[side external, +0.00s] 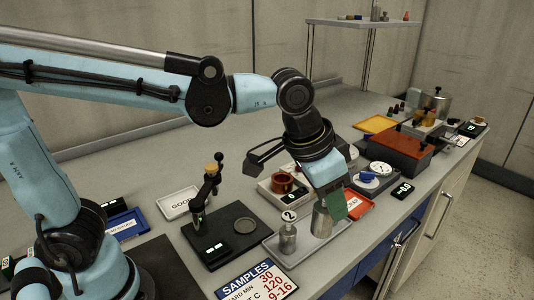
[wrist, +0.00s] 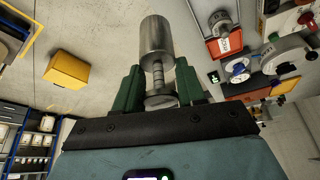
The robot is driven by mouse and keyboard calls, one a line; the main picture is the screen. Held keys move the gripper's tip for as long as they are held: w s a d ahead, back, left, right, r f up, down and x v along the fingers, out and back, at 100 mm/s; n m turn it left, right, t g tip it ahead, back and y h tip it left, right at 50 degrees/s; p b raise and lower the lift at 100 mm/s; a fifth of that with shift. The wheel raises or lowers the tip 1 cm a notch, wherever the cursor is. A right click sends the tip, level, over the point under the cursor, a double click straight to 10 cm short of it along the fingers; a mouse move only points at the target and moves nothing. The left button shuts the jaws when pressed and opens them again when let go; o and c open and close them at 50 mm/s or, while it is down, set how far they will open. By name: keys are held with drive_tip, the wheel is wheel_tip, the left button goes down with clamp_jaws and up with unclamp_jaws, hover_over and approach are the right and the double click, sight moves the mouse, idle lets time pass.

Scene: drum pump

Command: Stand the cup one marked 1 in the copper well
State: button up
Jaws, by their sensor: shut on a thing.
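My gripper (side external: 330,196) points down over the right end of a grey tray (side external: 268,248). Its green fingers are shut on the stem of a metal cup (side external: 321,221), which also shows in the wrist view (wrist: 157,40) between and beyond the fingers (wrist: 158,88). No number on this cup is visible. I cannot tell whether its base touches the tray. A second metal cup (side external: 288,240), with a white top marked 2, stands on the tray to the left. The copper well (side external: 283,182) is an open ring on a pale unit with a small display, behind the tray.
A red tray (side external: 358,204) lies right of my gripper. A black stand (side external: 213,190) on a dark base is at left, and a SAMPLES card (side external: 256,283) lies in front. A dial unit (side external: 380,168) and a brown box (side external: 400,150) are farther right.

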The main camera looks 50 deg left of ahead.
drive_tip(key=shift+w+r, duration=0.1)
drive_tip(key=shift+r, duration=0.45)
drive_tip(key=w+a+f+n, duration=0.2)
drive_tip(key=w+a, duration=0.2)
drive_tip(key=a, duration=0.4)
drive_tip(key=w+a+f+n+y, duration=0.1)
drive_tip(key=w+a, duration=0.3)
drive_tip(key=a, duration=0.4)
drive_tip(key=w+a+f+n+y, duration=0.1)
drive_tip(key=w+a+f+n, duration=0.1)
drive_tip(key=a, duration=0.6)
drive_tip(key=shift+w+f+n, duration=0.35)
drive_tip(key=shift+w+n, duration=0.15)
drive_tip(key=shift+w, duration=0.55)
drive_tip(key=shift+f, duration=2.6)
idle(0.4)
drive_tip(key=o, duration=1.6)
